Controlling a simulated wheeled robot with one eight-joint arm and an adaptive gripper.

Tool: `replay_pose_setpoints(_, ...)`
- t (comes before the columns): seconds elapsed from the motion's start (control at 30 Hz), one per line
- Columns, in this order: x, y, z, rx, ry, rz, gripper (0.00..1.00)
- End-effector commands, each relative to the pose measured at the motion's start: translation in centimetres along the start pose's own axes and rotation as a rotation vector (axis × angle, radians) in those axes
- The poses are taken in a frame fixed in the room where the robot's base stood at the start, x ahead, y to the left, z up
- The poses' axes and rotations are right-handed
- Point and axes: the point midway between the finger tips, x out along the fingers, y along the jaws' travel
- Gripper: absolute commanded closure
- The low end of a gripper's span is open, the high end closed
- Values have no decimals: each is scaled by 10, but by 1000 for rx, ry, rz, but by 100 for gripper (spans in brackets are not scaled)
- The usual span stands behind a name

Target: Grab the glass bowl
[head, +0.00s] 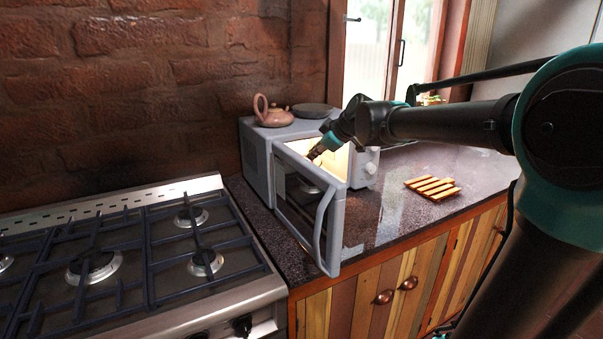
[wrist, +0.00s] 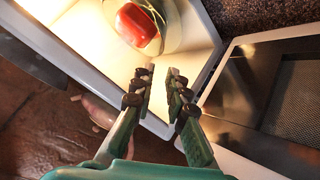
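The glass bowl (wrist: 173,32) is clear and sits inside the lit microwave, cut off by the top edge of the wrist view. A red, shiny, rounded item (wrist: 137,25) is in or behind it; I cannot tell which. In the head view the bowl is not discernible. My gripper (wrist: 158,86) is open and empty, with a gap between its fingers, and it points at the bowl with clear space between. In the head view my gripper (head: 315,154) is at the microwave's opening.
The microwave (head: 257,165) has its door (head: 333,225) swung open toward the front. A pink teapot (head: 272,114) and a dark round lid or dish (head: 314,110) stand on top. A wooden slatted trivet (head: 433,188) lies on the counter; a gas stove (head: 140,255) is at left.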

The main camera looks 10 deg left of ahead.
Motion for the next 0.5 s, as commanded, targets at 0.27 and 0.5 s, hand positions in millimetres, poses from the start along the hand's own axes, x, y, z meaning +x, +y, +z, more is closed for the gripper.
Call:
replay_pose_setpoints(0.27,49,0,0,-2,1,-1,86)
replay_pose_setpoints(0.5,92,0,0,-2,1,0,86)
